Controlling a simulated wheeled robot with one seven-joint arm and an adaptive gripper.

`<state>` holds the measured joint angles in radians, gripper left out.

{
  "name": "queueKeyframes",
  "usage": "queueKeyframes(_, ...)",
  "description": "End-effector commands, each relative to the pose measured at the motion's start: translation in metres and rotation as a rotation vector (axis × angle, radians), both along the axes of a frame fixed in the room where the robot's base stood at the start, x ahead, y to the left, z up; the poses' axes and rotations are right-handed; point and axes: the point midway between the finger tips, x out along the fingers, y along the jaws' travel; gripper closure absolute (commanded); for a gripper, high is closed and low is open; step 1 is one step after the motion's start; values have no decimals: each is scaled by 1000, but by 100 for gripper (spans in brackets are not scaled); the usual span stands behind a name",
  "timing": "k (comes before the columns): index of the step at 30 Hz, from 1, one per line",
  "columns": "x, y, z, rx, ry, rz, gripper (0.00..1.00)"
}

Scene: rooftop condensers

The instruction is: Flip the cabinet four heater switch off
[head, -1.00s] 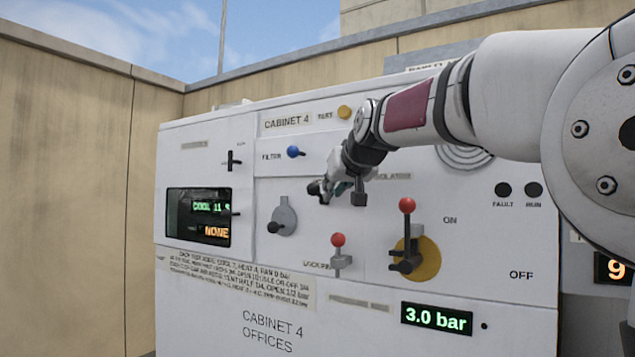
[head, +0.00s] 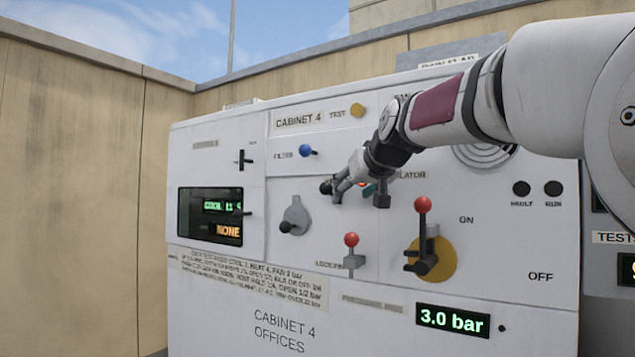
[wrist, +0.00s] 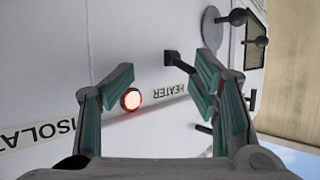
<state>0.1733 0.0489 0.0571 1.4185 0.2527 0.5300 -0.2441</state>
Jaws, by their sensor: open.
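Cabinet 4 (head: 215,300) is a white panel with levers, lamps and labels. My gripper (head: 350,187) is in front of its middle, left of the isolator label. In the wrist view my gripper (wrist: 165,78) is open and empty, its teal-padded fingers apart. Between them a small black switch lever (wrist: 180,64) stands out from the panel, close to the right finger, which partly hides it. The heater label (wrist: 170,103) is beside it. I cannot tell if the fingers touch the lever. A lit red-orange lamp (wrist: 131,99) sits by the left finger. In the head view my gripper hides the switch.
A grey rotary lever (head: 294,215) is left of my gripper. A red-knobbed lockpin (head: 351,250) and a large red-knobbed isolator lever (head: 423,235) stand out below. A blue filter knob (head: 306,150) is above left. The pressure display (head: 452,319) reads 3.0 bar.

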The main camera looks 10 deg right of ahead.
Motion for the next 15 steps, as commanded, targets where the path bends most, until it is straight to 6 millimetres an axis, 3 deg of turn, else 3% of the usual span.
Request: queueKeyframes(15,-29,-4,12,2,1,-1,46)
